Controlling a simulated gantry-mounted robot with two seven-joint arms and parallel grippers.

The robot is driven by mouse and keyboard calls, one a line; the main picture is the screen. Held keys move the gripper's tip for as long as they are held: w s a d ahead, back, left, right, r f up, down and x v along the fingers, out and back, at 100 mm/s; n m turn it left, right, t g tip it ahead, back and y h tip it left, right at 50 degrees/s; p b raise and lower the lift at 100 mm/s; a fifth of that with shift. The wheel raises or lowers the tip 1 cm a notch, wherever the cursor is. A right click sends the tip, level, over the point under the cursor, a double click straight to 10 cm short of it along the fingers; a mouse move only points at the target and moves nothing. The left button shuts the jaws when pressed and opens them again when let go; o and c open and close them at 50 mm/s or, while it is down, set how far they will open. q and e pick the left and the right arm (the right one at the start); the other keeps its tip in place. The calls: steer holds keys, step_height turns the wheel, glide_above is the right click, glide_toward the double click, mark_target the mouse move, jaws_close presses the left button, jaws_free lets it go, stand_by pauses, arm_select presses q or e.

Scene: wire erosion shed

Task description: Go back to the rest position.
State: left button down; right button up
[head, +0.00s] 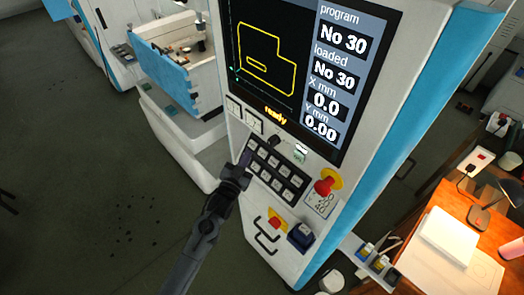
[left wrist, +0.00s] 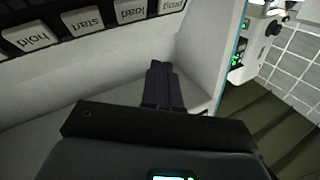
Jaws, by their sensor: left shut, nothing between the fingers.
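My left gripper (head: 245,160) is shut and empty, in front of the machine's control panel (head: 229,131). In the head view it overlaps the left end of the dark keypad (head: 277,168); I cannot tell whether it touches. The screen (head: 300,70) shows program No 30, loaded No 30, X 0.0, Y 0.00 and "ready". My right gripper is not in view.
A red emergency button (head: 325,185) on a yellow base and a red-and-yellow switch (head: 277,222) sit on the panel. A blue-fronted machine tank (head: 165,75) stands behind left. An orange desk (head: 450,225) with papers and a lamp is at right. Dark floor (head: 70,170) at left is mostly clear.

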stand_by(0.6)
arm_select(q)
steer(key=s+a+f+n+g+y+p, duration=0.1)
steer(key=s+a+f+g+p, duration=0.1)
steer(key=s+f, duration=0.55)
steer(key=s+a+f+n+g+p, duration=0.1)
steer(key=s+f, duration=0.4)
steer(key=s, duration=0.5)
steer(key=s+a+r+n+g+y, duration=0.1)
steer(key=s+a+r+g, duration=0.2)
steer(key=s, duration=0.5)
steer(key=s+a+r+n+g+y+p, duration=0.1)
steer(key=s+a+r+g, duration=0.2)
steer(key=s, duration=0.5)
steer(key=s+a+r+g+y+p, duration=0.1)
steer(key=s+a+r+g+y, duration=0.1)
steer(key=s, duration=0.7)
steer(key=shift+a+r+n+g, duration=0.4)
steer(key=shift+a+r+g, duration=0.15)
steer(key=shift+r+g, duration=1)
